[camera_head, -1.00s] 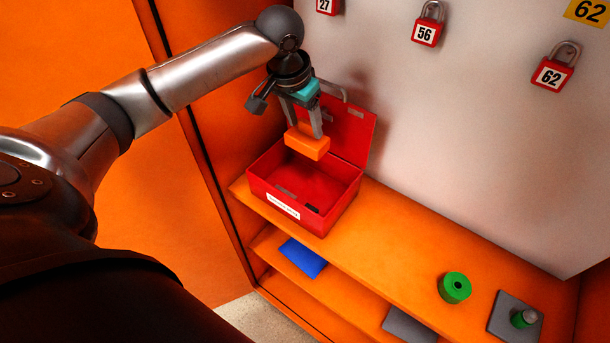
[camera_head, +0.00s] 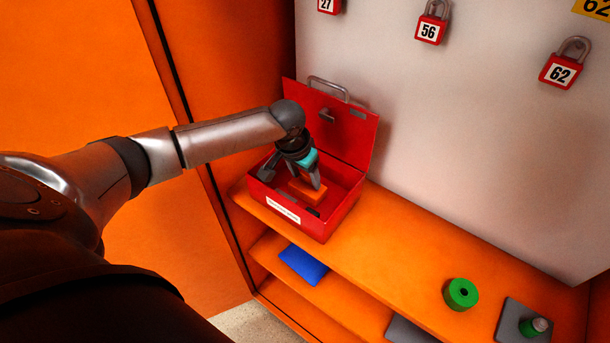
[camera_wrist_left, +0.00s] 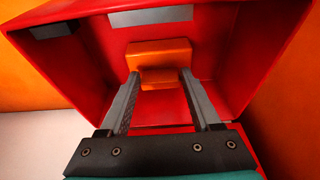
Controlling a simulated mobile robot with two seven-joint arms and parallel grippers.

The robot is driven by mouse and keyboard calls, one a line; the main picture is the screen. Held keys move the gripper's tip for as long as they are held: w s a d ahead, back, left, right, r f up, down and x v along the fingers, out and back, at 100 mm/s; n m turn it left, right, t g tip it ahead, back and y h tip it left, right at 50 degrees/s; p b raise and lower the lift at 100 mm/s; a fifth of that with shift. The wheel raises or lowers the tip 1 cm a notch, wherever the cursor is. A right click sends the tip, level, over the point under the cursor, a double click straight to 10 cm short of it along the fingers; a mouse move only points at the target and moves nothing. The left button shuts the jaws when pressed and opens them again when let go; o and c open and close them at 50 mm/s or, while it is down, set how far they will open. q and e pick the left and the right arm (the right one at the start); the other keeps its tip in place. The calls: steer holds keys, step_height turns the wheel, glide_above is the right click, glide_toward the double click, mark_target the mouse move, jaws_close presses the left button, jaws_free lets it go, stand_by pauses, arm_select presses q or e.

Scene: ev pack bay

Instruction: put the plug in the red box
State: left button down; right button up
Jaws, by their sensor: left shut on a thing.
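The plug is an orange block (camera_head: 309,191). It is down inside the open red box (camera_head: 334,222), below the rim. My left gripper (camera_head: 305,186) reaches down into the box and is shut on the plug. In the left wrist view the plug (camera_wrist_left: 160,62) sits between the fingertips, with the red walls around it. I cannot tell whether the plug touches the box floor. The box lid stands open at the back, and a white label shows on the front wall. My right gripper is not in view.
The box stands on the orange shelf (camera_head: 385,245). A green ring (camera_head: 461,294) and a grey plate (camera_head: 512,318) with a green-based piece stand to the right. A blue sheet (camera_head: 304,264) lies on the lower shelf. Red padlocks (camera_head: 431,29) hang on the pale back wall.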

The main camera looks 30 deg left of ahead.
arm_select(q)
steer(key=shift+c, duration=0.5)
jaws_free()
steer(key=shift+f, duration=0.1)
steer(key=p+v, duration=0.2)
steer(key=v, duration=1)
steer(key=shift+r, duration=0.2)
